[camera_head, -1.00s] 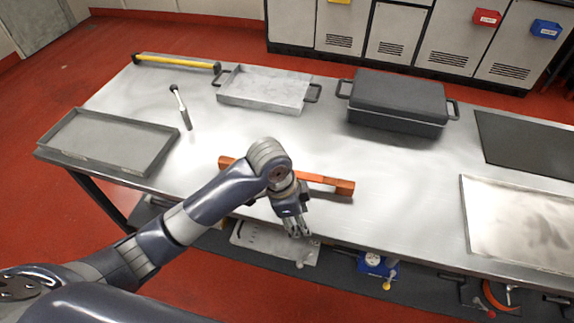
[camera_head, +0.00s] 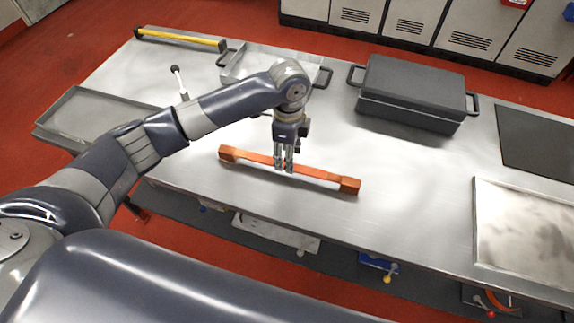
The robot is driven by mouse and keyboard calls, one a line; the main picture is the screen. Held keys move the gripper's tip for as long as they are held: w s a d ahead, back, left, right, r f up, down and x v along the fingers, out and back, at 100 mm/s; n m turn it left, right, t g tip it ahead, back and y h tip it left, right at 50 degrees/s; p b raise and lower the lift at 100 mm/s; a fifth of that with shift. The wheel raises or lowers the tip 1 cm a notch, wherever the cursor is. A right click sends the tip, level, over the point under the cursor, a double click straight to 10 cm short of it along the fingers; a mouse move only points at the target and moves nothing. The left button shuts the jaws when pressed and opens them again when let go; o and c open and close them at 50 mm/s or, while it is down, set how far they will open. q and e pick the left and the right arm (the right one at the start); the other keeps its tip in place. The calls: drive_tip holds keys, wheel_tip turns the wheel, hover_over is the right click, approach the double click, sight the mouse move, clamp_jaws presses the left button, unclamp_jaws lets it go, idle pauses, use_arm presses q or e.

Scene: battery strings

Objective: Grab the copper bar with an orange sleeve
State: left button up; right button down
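The copper bar with an orange sleeve (camera_head: 322,174) lies on the steel table, running from left to lower right with thicker brownish end blocks. My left gripper (camera_head: 284,168) points down over the middle of the bar. Its two fingers show side by side with a narrow gap between them, and the fingertips overlap the bar in the picture. I cannot tell whether they touch it. The fingers hide a short piece of the bar's middle. My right gripper is out of view.
On the steel table (camera_head: 400,205) are a dark lidded case (camera_head: 412,85), a grey handled tray (camera_head: 245,62) partly behind my arm, a left tray (camera_head: 90,112), a yellow bar (camera_head: 180,38), a small upright tool (camera_head: 178,80) and a pale right panel (camera_head: 525,225). Table around the bar is clear.

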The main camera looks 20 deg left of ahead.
use_arm(q)
drive_tip(key=f+p, duration=0.1)
drive_tip(key=f, duration=0.3)
drive_tip(key=shift+a+f, duration=0.15)
drive_tip(key=shift+a, duration=0.05)
drive_tip(key=shift+f, duration=0.55)
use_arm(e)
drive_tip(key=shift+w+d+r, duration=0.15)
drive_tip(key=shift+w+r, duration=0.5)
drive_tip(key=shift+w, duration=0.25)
use_arm(q)
clamp_jaws()
drive_tip(key=shift+w+r, duration=0.1)
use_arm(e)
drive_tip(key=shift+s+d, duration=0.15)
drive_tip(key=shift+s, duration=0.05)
